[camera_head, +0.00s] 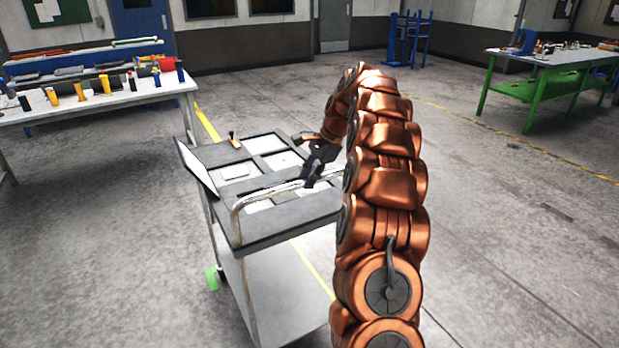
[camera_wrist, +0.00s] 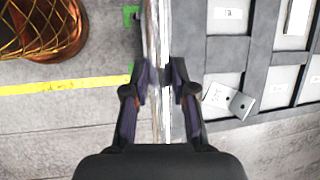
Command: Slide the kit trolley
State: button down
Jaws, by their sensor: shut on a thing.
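The kit trolley (camera_head: 228,154) is a grey two-shelf cart with a divided top tray, standing on the floor left of my arm. Its lower shelf (camera_head: 285,290) looks bare. A bent metal push handle (camera_head: 262,192) runs along its near side. My gripper (camera_head: 313,170) is at the handle's right part and shut on it. In the wrist view the handle (camera_wrist: 160,110) passes between the two fingers of my gripper (camera_wrist: 160,85). The trolley's tray (camera_wrist: 255,60) lies right of the handle there, with a metal plate with holes (camera_wrist: 228,99) in one compartment. My arm hides the trolley's right edge.
A white table (camera_head: 110,98) with bottles and tools stands at the left, close behind the trolley. A green-framed workbench (camera_head: 545,62) stands at the far right, and a blue rack (camera_head: 408,40) at the back. Yellow lines (camera_head: 208,122) mark the floor. The floor on the right is clear.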

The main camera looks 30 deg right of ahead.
jog(key=shift+w+r, duration=0.1)
jog(key=c, duration=0.9)
grip_release()
jog(key=shift+c, duration=0.2)
jog(key=v, duration=0.7)
jog(key=shift+r, duration=0.15)
